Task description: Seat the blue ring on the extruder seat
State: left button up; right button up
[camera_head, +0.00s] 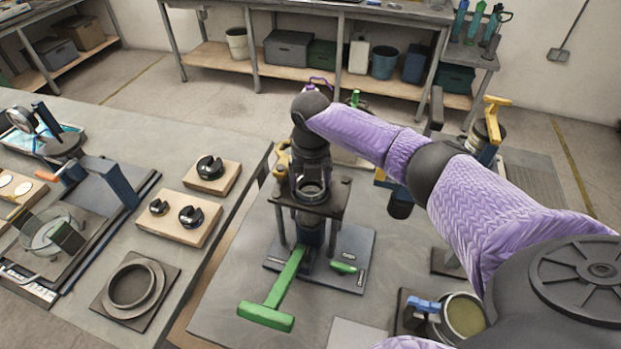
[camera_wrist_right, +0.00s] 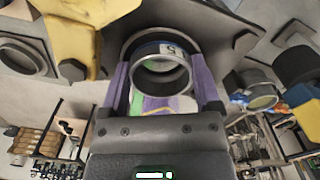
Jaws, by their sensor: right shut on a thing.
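The extruder stand (camera_head: 340,200) is a dark plate on legs above a grey base, with a long green lever (camera_head: 283,282) reaching to the front. My right gripper (camera_head: 311,182) points down over the stand's plate. In the right wrist view its two purple fingers (camera_wrist_right: 161,88) are shut on the sides of a round ring. This is the blue ring (camera_wrist_right: 147,47), dark blue with a white label marked 5. A grey round rim (camera_wrist_right: 162,76) shows at the ring. I cannot tell whether the ring touches the seat, which is largely hidden. My left gripper is not in view.
A yellow-handled device (camera_head: 492,125) stands right of the stand, and a cup with a blue clamp (camera_head: 460,315) is at the front right. The left table holds wooden blocks (camera_head: 180,222) and a round grey fixture (camera_head: 133,286). Bare tabletop lies left of the green lever.

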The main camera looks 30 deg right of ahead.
jog(key=shift+s+a+f, duration=0.1)
jog(key=shift+s+f, duration=0.2)
jog(key=shift+f, duration=0.25)
jog(key=o, duration=1.1)
notch_tip(320, 180, up, 11)
jog(key=shift+w+p, duration=0.15)
jog(key=shift+p, duration=0.5)
jog(key=shift+f, duration=0.1)
